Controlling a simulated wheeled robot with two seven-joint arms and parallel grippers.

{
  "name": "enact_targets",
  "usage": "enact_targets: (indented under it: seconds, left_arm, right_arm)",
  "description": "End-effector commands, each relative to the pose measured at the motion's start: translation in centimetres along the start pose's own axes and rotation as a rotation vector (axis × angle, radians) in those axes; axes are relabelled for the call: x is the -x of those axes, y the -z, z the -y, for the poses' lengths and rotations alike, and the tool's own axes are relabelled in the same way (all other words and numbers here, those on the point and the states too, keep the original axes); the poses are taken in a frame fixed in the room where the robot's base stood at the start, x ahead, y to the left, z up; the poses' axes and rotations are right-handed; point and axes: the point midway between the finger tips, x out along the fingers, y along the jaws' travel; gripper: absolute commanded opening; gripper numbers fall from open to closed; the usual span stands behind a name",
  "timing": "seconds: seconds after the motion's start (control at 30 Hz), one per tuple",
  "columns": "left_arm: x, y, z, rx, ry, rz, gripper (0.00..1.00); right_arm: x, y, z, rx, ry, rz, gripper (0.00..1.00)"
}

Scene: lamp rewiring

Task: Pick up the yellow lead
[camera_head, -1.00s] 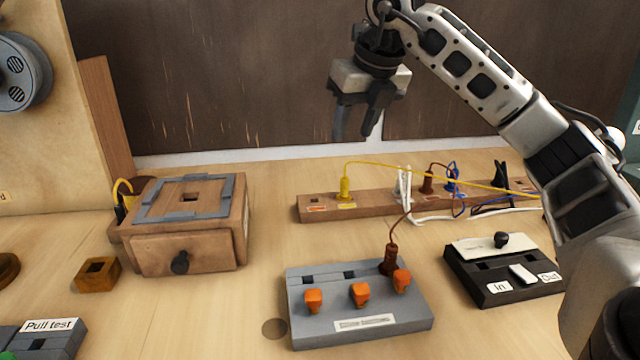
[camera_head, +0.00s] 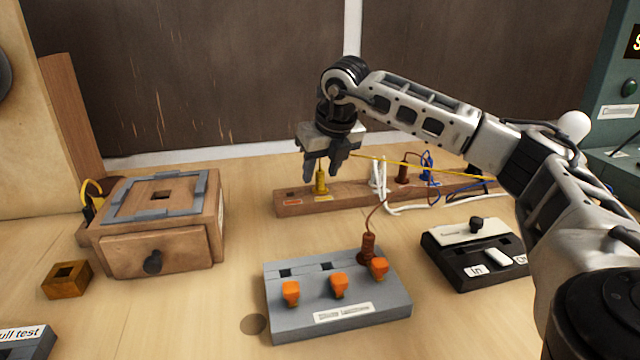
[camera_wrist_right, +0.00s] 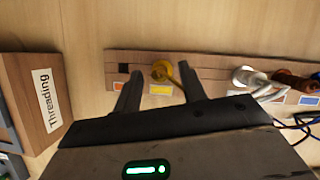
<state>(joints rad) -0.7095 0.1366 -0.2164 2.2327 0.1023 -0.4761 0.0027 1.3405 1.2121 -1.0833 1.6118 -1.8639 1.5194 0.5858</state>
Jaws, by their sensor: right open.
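The yellow lead's plug (camera_head: 321,180) stands upright in the wooden strip (camera_head: 345,200) at the back of the table. Its thin yellow cable runs off to the right behind my right arm. My right gripper (camera_head: 323,172) is open, pointing down, right above the plug. In the right wrist view the yellow plug (camera_wrist_right: 162,72) shows between and just beyond the open fingertips (camera_wrist_right: 155,78), with nothing held. The upper part of the plug is partly hidden by the fingers in the head view. My left gripper is in neither view.
White, brown and blue leads (camera_head: 402,172) stand in the strip to the right. A grey block with orange knobs (camera_head: 335,310) and a brown plug sits in front. A black box (camera_head: 475,255) is at right, a wooden drawer box (camera_head: 155,245) at left.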

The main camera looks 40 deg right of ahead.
Motion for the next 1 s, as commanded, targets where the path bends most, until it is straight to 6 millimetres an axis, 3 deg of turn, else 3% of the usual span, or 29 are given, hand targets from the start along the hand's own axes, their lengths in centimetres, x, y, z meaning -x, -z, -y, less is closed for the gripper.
enact_targets:
  seconds: [0.17, 0.4, 0.57, 1.0]
  left_arm:
    - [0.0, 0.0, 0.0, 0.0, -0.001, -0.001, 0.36]
    - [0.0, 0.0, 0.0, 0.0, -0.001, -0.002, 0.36]
    - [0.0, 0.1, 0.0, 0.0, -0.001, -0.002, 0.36]
    - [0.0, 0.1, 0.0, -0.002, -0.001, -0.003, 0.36]
  right_arm:
    - [-1.9, 0.0, 0.0, -0.001, 0.0, 0.0, 0.41]
    - [-2.1, 0.0, 0.0, -0.001, 0.0, 0.001, 0.41]
    - [-2.1, 0.0, 0.0, 0.0, 0.0, 0.001, 0.0]
    - [-1.6, -0.3, 0.0, -0.001, -0.001, 0.003, 0.0]
